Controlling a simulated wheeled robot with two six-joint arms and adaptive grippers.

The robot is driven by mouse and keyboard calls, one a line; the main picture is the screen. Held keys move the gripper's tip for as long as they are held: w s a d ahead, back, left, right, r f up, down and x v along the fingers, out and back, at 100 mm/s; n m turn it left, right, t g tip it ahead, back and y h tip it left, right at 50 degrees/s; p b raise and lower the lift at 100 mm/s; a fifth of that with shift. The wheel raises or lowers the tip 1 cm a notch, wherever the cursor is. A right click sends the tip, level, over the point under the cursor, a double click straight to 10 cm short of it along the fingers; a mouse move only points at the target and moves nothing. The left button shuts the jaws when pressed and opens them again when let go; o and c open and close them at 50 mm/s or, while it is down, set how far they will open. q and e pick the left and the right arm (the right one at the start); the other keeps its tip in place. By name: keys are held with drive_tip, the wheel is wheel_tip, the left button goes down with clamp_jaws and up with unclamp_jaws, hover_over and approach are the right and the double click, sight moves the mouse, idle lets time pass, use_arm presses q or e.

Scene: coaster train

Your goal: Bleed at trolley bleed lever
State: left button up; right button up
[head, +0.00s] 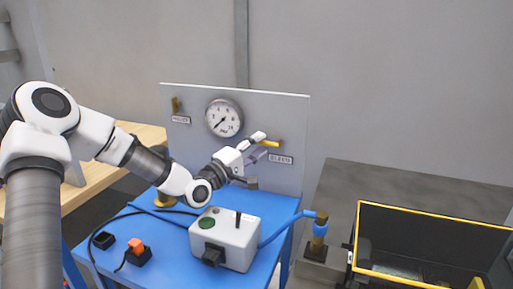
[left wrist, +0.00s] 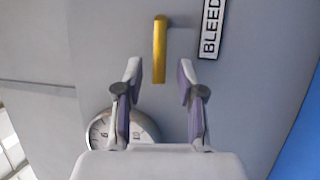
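The yellow bleed lever (head: 270,143) sticks out from the grey upright panel, just above and left of its BLEED label (head: 281,160). In the left wrist view the lever (left wrist: 160,52) lies between and slightly beyond my left gripper's fingertips (left wrist: 158,72), with a gap on each side. The BLEED label (left wrist: 212,28) is beside it there. My left gripper (head: 258,146) is open and empty, close to the lever in the head view. I cannot tell its exact distance from the panel. My right gripper is not in view.
A round pressure gauge (head: 224,118) is on the panel, left of the lever. A white box with a green button (head: 239,240) stands on the blue trolley top (head: 177,262). A yellow-rimmed black bin (head: 440,215) is at the right. A wooden bench (head: 140,132) is behind my left arm.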

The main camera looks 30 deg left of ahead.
use_arm(q)
drive_tip(key=shift+s, duration=0.1)
clamp_jaws()
drive_tip(key=shift+r, duration=0.1)
